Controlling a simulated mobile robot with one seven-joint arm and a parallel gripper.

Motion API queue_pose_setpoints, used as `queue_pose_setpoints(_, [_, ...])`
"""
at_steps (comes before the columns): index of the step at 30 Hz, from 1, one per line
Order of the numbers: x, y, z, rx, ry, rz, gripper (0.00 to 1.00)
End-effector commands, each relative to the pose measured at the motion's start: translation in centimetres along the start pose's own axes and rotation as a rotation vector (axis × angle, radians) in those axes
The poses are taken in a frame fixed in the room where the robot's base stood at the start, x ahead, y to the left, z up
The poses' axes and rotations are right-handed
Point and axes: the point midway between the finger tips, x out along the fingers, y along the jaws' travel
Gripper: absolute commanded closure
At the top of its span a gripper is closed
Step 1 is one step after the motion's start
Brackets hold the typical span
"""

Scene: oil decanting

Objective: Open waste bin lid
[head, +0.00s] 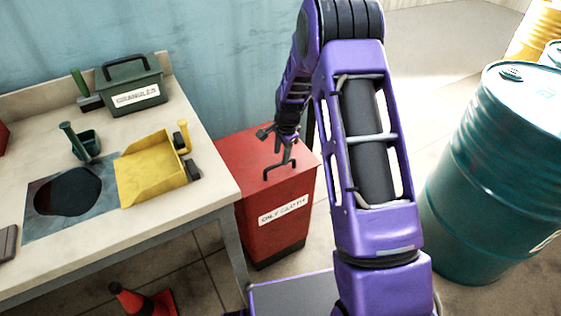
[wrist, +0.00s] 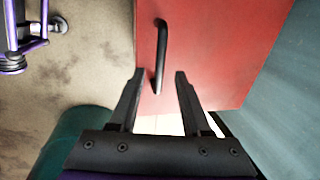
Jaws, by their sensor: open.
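The red waste bin (head: 272,222) stands on the floor right of the workbench, with a white label on its front. Its red lid (head: 240,158) is closed and has a black bar handle (head: 280,170). In the wrist view the lid (wrist: 225,50) fills the upper middle, and the handle (wrist: 161,55) runs down between the finger lines. My gripper (head: 282,143) is above the lid near the handle. In the wrist view my gripper (wrist: 158,75) has its two fingers apart, one on each side of the handle's lower end. I cannot tell whether they touch it.
The workbench (head: 215,165) left of the bin holds a green box (head: 133,95), a yellow dustpan (head: 150,170), a small green scoop (head: 85,143) and a dark spill (head: 68,192). A teal drum (head: 485,170) stands at right.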

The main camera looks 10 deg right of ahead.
Motion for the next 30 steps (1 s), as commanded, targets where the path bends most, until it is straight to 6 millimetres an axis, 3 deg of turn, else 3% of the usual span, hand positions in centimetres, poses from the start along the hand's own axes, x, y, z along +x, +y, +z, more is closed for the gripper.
queue_pose_setpoints(6, [3.1, 0.1, -0.1, 0.001, 0.0, 0.001, 0.52])
queue_pose_setpoints(18, [3.7, 0.0, -0.1, 0.001, 0.001, 0.0, 0.52])
queue_pose_setpoints(26, [3.7, 0.0, 0.0, 0.001, 0.001, 0.0, 0.97])
queue_pose_setpoints(30, [3.7, 0.0, 0.0, 0.001, 0.001, 0.0, 1.0])
